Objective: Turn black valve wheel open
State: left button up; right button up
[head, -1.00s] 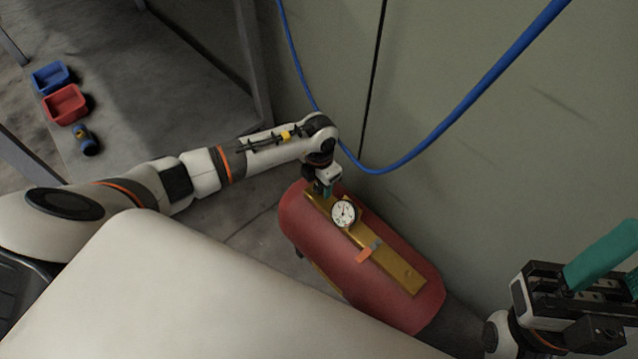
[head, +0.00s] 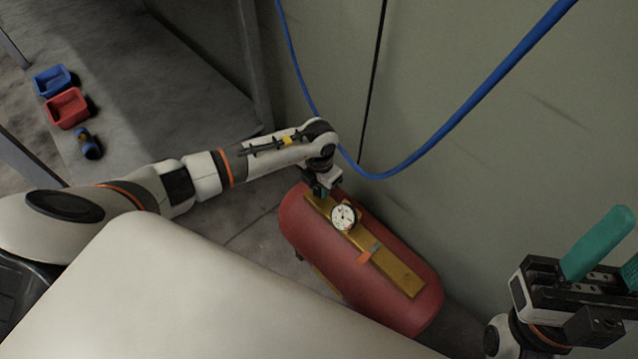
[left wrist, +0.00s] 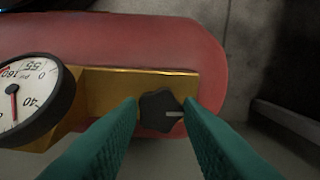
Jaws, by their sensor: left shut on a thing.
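The black valve wheel (left wrist: 161,110) is a small lobed knob with a white mark pointing right in the left wrist view. It sits at the end of a brass manifold (left wrist: 125,90) on a red tank (head: 385,295). My left gripper (left wrist: 163,106) has its green fingers on either side of the wheel, shut on it. In the head view my left gripper (head: 321,193) is at the tank's far end, and the wheel is hidden there. My right gripper (head: 603,262) is at the lower right, open and empty, away from the tank.
A round white gauge (head: 343,217) and an orange-handled lever (head: 369,254) are on the manifold. A blue hose (head: 450,125) hangs along the wall right of my left arm. A blue bin (head: 52,80) and a red bin (head: 68,107) stand at upper left.

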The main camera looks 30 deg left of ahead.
pick_arm(q)
jog(key=n+p, duration=0.2)
jog(key=shift+r+n, duration=0.2)
jog(key=shift+n, duration=0.1)
jog(key=n+p, duration=0.2)
jog(key=shift+n, duration=0.3)
pick_arm(e)
jog(key=w+a+f+g+h, duration=0.1)
jog(key=w+f+g+h, duration=0.3)
jog(key=w+f+g, duration=0.5)
pick_arm(q)
jog(key=shift+n+p, duration=0.75)
jog(key=shift+n, duration=0.45)
jog(key=shift+f+n+p, duration=0.15)
jog(key=shift+n+p, duration=0.45)
jog(key=shift+n, duration=0.6)
pick_arm(e)
notch_tip(320, 180, down, 12)
jog(key=d+g+h, duration=0.2)
jog(key=g, duration=0.8)
jog(key=shift+s+r+h, duration=0.2)
jog(key=shift+s+h, duration=0.1)
jog(key=shift+s, duration=0.05)
pick_arm(q)
jog(key=o, duration=1)
jog(key=shift+c, duration=0.2)
